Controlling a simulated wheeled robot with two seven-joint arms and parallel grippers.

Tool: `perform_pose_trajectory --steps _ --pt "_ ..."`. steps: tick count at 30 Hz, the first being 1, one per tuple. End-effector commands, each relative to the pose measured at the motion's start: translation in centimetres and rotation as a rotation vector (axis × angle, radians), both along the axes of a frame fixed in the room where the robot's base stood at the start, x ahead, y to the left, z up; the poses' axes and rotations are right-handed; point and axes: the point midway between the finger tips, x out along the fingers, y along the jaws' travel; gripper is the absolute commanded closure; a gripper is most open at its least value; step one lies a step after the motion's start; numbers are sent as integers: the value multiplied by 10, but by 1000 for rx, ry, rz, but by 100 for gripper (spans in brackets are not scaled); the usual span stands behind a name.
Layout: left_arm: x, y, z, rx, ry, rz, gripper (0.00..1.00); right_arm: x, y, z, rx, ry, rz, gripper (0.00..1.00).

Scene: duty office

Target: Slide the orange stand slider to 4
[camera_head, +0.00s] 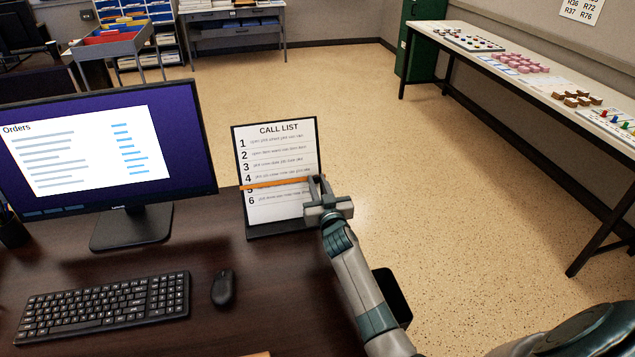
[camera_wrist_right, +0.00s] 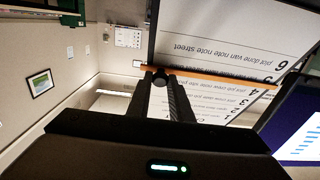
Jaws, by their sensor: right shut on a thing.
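The call list stand (camera_head: 282,206) stands upright on the desk, right of the monitor, with lines numbered 1 to 6. The orange slider (camera_head: 272,183) lies across the sheet at about line 5, just under line 4, tilted slightly. My right gripper (camera_head: 318,186) is at the stand's right edge, shut on the slider's right end. In the right wrist view the orange slider (camera_wrist_right: 215,76) runs from my right gripper's fingertips (camera_wrist_right: 157,72) across the sheet, which appears upside down. It crosses close to the number 5. My left gripper is not in view.
The monitor (camera_head: 105,150) stands left of the stand. A keyboard (camera_head: 100,308) and a mouse (camera_head: 223,288) lie in front on the dark desk (camera_head: 270,300). Open floor is right of the desk. A long table (camera_head: 515,70) with small items runs along the right wall.

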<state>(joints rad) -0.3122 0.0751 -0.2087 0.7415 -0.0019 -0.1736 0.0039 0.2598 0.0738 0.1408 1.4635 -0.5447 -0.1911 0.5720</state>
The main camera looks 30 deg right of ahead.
Motion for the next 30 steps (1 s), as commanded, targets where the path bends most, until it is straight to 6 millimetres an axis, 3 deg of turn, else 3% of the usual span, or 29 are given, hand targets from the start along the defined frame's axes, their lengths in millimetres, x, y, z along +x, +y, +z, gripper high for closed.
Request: perform_pose_trajectory --steps 2,3,5,20,30 --pt "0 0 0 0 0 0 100 0 0 0 0 0 0 100" --pt "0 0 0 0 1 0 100 0 0 0 0 0 0 71" --pt "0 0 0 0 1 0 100 0 0 0 0 0 0 62" --pt "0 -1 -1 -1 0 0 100 -7 2 -1 -2 1 0 62" --pt "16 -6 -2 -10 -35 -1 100 -50 13 -2 -1 0 0 62"
